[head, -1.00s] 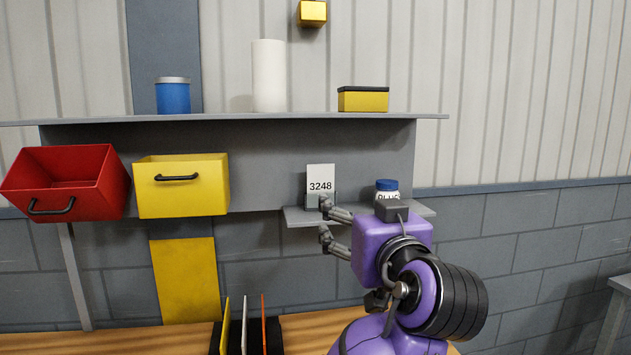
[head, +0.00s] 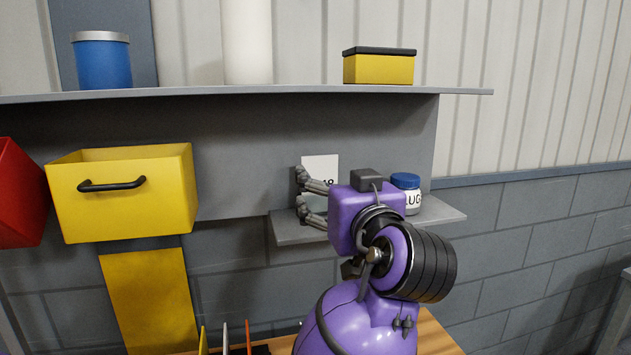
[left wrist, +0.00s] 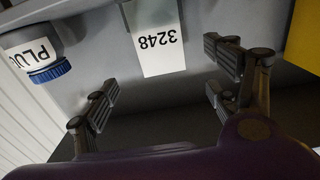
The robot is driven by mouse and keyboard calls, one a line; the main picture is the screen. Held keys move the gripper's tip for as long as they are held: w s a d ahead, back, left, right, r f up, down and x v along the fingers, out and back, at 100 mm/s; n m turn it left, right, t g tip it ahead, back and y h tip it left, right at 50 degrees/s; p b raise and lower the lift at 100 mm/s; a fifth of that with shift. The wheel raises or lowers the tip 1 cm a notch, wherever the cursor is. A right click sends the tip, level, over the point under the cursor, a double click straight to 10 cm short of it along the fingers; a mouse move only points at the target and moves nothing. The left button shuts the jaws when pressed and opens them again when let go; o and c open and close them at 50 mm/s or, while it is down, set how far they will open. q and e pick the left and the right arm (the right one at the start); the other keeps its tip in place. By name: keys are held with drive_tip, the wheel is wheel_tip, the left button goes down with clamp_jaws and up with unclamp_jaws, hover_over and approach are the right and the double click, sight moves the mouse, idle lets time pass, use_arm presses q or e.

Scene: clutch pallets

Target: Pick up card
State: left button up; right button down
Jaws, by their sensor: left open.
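The white card (head: 322,164) stands upright on the small grey shelf (head: 292,234), its number partly covered by my left gripper (head: 304,195) in the head view. In the left wrist view the card (left wrist: 158,58) appears upside down and reads 3248, with its end at the top of the picture in a grey holder (left wrist: 130,14). My left gripper (left wrist: 166,78) is open, one finger on each side of the card, and in that view neither finger touches it. How far the fingertips are from it in depth is unclear. My right gripper is not in view.
A white jar with a blue lid (head: 405,193) stands right of the card on the small shelf. Yellow (head: 125,195) and red (head: 18,200) bins hang to the left. The long upper shelf (head: 250,93) holds a blue can, a white cylinder and a yellow box.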

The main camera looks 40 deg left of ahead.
sight(320, 175)
use_arm(q)
drive_tip(key=shift+w+a+r, duration=0.1)
drive_tip(key=shift+w+a, duration=0.35)
drive_tip(key=shift+a, duration=0.15)
drive_tip(key=x, duration=0.5)
drive_tip(key=shift+w+a+f+p, duration=0.15)
drive_tip(key=shift+a+f+p, duration=0.15)
drive_tip(key=shift+f, duration=0.05)
drive_tip(key=c, duration=0.9)
